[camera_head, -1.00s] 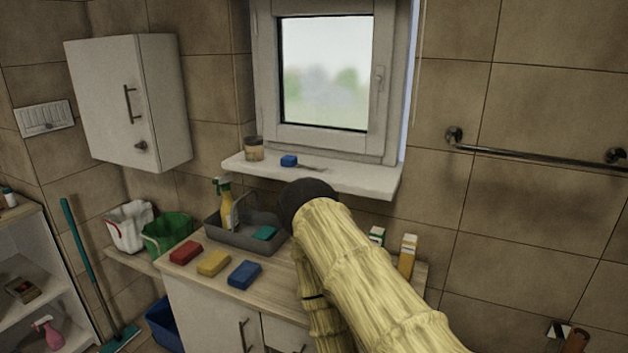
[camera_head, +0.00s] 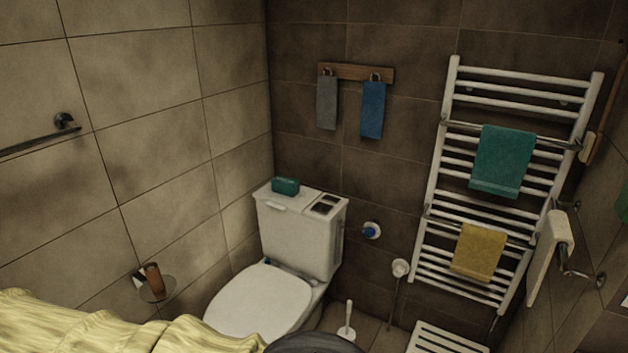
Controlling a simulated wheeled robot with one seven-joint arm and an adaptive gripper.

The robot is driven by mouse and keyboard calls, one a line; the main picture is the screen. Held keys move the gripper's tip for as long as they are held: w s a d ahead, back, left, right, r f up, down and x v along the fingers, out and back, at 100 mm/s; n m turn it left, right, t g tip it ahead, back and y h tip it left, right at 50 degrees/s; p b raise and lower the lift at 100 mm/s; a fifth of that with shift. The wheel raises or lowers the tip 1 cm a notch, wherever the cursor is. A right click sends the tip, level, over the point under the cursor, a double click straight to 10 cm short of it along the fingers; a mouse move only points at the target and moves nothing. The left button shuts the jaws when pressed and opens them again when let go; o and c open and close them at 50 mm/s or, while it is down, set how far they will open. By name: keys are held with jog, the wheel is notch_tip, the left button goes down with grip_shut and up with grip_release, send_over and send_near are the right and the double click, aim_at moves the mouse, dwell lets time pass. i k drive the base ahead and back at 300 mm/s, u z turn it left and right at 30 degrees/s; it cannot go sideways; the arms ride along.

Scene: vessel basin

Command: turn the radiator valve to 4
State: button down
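A white ladder-style towel radiator (camera_head: 437,175) is on the dark tiled wall at the right. A small white round knob (camera_head: 400,267) stands at its lower left on a thin vertical pipe. It looks like the radiator valve, but its markings are too small to read. A blue and chrome round fitting (camera_head: 371,230) is on the wall between the toilet and the radiator. My gripper is not in view. Only part of my yellowish arm and a dark rounded part of it show along the bottom edge, well apart from the knob.
A toilet (camera_head: 300,240) with a green sponge (camera_head: 285,186) on its tank stands left of the knob. A toilet brush (camera_head: 346,330) and a white slatted stool (camera_head: 440,340) are on the floor nearby. Green (camera_head: 502,160) and yellow (camera_head: 478,252) towels hang on the radiator.

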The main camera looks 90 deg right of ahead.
aim_at(399, 270)
jog(key=z, duration=1.8)
jog(key=i, duration=0.75)
jog(key=z, duration=0.75)
jog(key=i, duration=0.4)
jog(key=z, duration=1.35)
jog(key=k, duration=0.2)
